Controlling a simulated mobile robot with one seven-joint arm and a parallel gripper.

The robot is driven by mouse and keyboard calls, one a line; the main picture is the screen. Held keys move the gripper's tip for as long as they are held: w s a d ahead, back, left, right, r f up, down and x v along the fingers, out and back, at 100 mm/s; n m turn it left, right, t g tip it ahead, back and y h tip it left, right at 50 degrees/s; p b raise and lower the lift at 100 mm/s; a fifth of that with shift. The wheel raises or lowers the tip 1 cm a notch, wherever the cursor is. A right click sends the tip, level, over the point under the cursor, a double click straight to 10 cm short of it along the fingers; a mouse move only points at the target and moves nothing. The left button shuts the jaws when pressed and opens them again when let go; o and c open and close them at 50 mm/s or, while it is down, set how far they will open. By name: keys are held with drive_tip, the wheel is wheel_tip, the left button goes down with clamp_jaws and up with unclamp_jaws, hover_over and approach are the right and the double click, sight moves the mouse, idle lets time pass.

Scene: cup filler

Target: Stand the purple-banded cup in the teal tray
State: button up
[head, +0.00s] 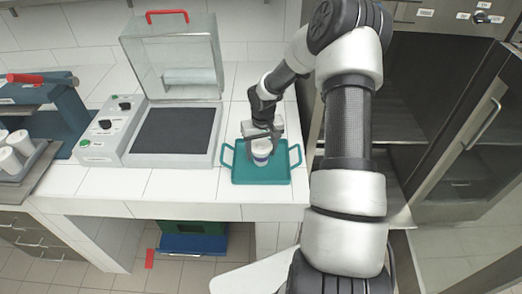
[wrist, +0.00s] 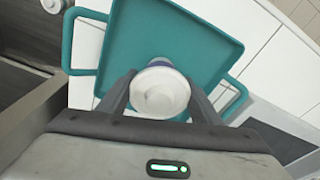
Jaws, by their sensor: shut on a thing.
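The purple-banded cup (head: 261,155) is white with a white lid, and its dark purple band shows low on its side in the head view. It appears upright within the outline of the teal tray (head: 243,174). My gripper (head: 263,142) is shut on the cup from above. In the wrist view the cup's lid (wrist: 160,92) sits between the two dark fingers of my gripper (wrist: 160,98), over the tray (wrist: 206,44). I cannot tell whether the cup's base touches the tray floor, which is hidden under it.
A machine with a clear raised cover (head: 175,60) and dark plate stands left of the tray. Farther left, several white cups sit in a grey rack (head: 25,172). The counter's front edge (head: 170,209) is close to the tray. A glass-doored cabinet (head: 470,130) stands at right.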

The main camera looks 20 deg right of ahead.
drive_tip(key=shift+f, duration=0.1)
drive_tip(key=o, duration=0.7)
drive_tip(key=shift+f, duration=0.1)
drive_tip(key=o, duration=0.5)
drive_tip(key=shift+c, duration=0.2)
drive_tip(key=r, duration=0.4)
drive_tip(key=s+r, duration=0.1)
drive_tip(key=r, duration=0.7)
drive_tip(key=shift+s+a+r, duration=0.1)
drive_tip(key=shift+s+r, duration=0.1)
drive_tip(key=shift+s, duration=0.05)
